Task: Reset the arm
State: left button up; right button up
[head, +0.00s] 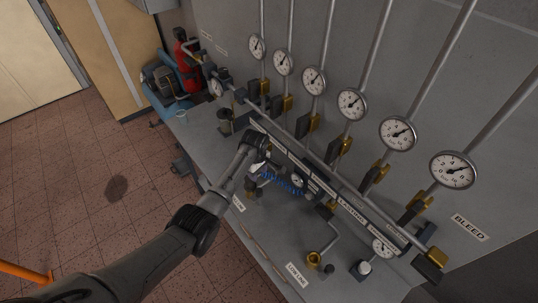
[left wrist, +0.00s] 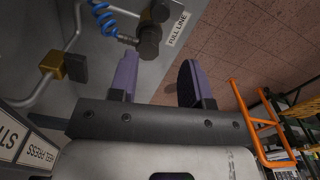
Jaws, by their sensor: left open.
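My left arm comes in from the lower left in the head view. Its gripper (head: 252,183) hangs over the grey bench, below the long manifold bar, and is small and partly hidden there. In the left wrist view the gripper (left wrist: 160,82) is open, with its two purple-grey fingers apart and nothing between them. My right gripper is in neither view.
A grey bench (head: 327,286) carries a labelled manifold, several gauges (head: 453,169) and brass valves (head: 313,259). A blue coiled hose (head: 283,183) lies close to the left gripper. An orange frame (left wrist: 262,125) stands on the tiled floor, which is mostly clear.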

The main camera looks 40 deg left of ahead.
pick_arm(q)
jog(key=w+d+r+m+t+y, duration=0.1)
jog(key=w+r+m+t, duration=0.2)
jog(key=r+m, duration=0.5)
jog(key=w+d+r+m+t+y, duration=0.1)
jog(key=w+r+m+t, duration=0.3)
jog(key=r, duration=0.7)
jog(key=s+d+r+m+t, duration=0.2)
jog(key=s+d+r+m, duration=0.35)
jog(key=s, duration=0.25)
jog(key=s+d+f+m+h+p, duration=0.1)
jog(key=s+d+f, duration=0.15)
jog(key=s, duration=0.55)
jog(key=s+d+f+p, duration=0.15)
jog(key=s+d, duration=0.25)
jog(key=s, duration=0.4)
jog(key=s+f+g, duration=0.1)
jog(key=s+f, duration=0.3)
jog(key=s, duration=0.3)
jog(key=s+d+f+g+p, duration=0.1)
jog(key=s+f+g, duration=0.1)
jog(key=s+f, duration=0.3)
jog(key=s+d+f+g+h+p, duration=0.1)
jog(key=s+f, duration=0.3)
jog(key=s, duration=0.6)
jog(key=shift+s+d+f+g, duration=0.15)
jog(key=shift+s+f+g, duration=0.05)
jog(key=shift+g, duration=0.5)
